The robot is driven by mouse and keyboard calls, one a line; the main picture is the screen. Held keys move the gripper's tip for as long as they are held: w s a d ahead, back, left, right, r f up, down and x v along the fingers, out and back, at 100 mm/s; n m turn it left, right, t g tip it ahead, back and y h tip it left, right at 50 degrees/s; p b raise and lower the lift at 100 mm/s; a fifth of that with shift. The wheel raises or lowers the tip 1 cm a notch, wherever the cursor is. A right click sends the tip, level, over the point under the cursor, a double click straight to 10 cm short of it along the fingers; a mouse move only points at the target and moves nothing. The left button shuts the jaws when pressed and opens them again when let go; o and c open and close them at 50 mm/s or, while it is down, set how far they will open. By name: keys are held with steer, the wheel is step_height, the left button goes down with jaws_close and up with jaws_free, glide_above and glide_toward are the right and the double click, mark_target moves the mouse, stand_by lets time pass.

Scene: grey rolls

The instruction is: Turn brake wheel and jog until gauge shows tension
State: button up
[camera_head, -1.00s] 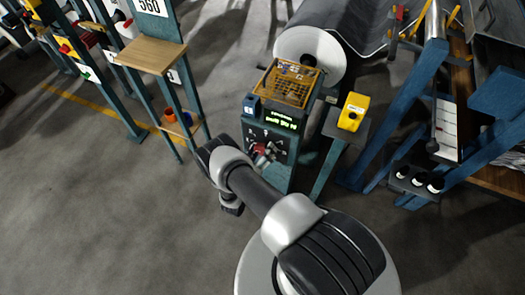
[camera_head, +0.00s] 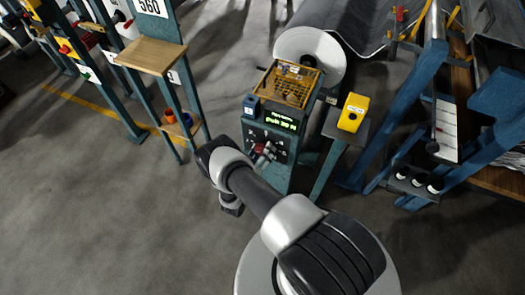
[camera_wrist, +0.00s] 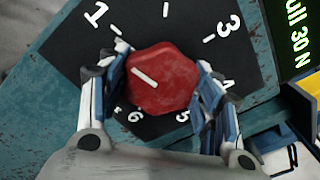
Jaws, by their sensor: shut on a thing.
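A red faceted knob (camera_wrist: 162,82) sits on a black dial plate numbered 1, 3, 4, 5 and 6 in the wrist view. Its white pointer line points up and left. My gripper (camera_wrist: 163,76) is shut on the knob, with one finger pad on each side. The knob also shows, small, in the head view (camera_head: 262,148), on the front of a teal control post (camera_head: 275,175). A green-lit display (camera_head: 282,118) is above the dial; its end reads "ull 30 N" in the wrist view (camera_wrist: 299,35). A white scale plate (camera_head: 447,128), possibly the gauge, hangs at right.
An orange mesh-topped box (camera_head: 290,84) tops the post, in front of a white roll (camera_head: 311,54). A yellow box (camera_head: 353,112) stands right of it. A wooden-topped stand (camera_head: 151,54) is at left. The grey floor (camera_head: 120,220) at front left is clear.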

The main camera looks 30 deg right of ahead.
steer(key=m, duration=0.5)
steer(key=shift+m, duration=0.3)
steer(key=m, duration=1)
steer(key=shift+m, duration=2.4)
steer(key=o, duration=1.1)
steer(key=shift+c, duration=0.2)
